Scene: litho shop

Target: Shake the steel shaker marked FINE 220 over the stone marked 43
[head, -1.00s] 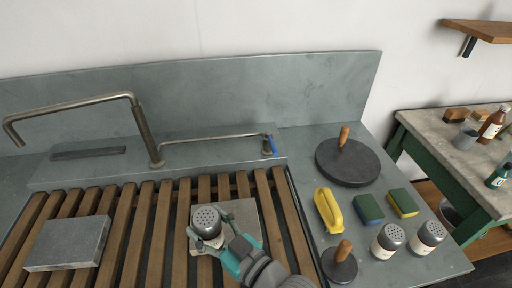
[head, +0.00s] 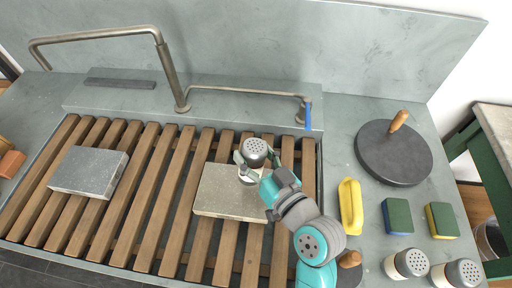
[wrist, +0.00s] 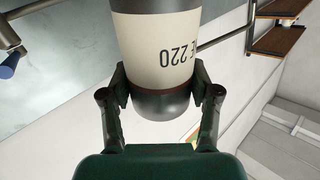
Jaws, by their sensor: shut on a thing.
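My gripper (head: 252,169) is shut on a steel shaker (head: 255,150) with a perforated grey lid and a pale label. In the wrist view the shaker (wrist: 160,50) fills the top middle, and its label shows "E 220" upside down. In the head view the lid's holes face up toward the camera. The shaker is above the far right part of a beige stone (head: 220,192) on the slats. A grey stone (head: 90,171) lies farther left. No number is readable on either stone.
Two similar shakers (head: 408,263) (head: 460,273) stand on the right counter. Near them are a yellow handled tool (head: 350,207), two sponges (head: 397,215) (head: 441,220) and a dark disc with a wooden handle (head: 393,152). A tap pipe (head: 168,75) rises behind the slatted rack (head: 150,195).

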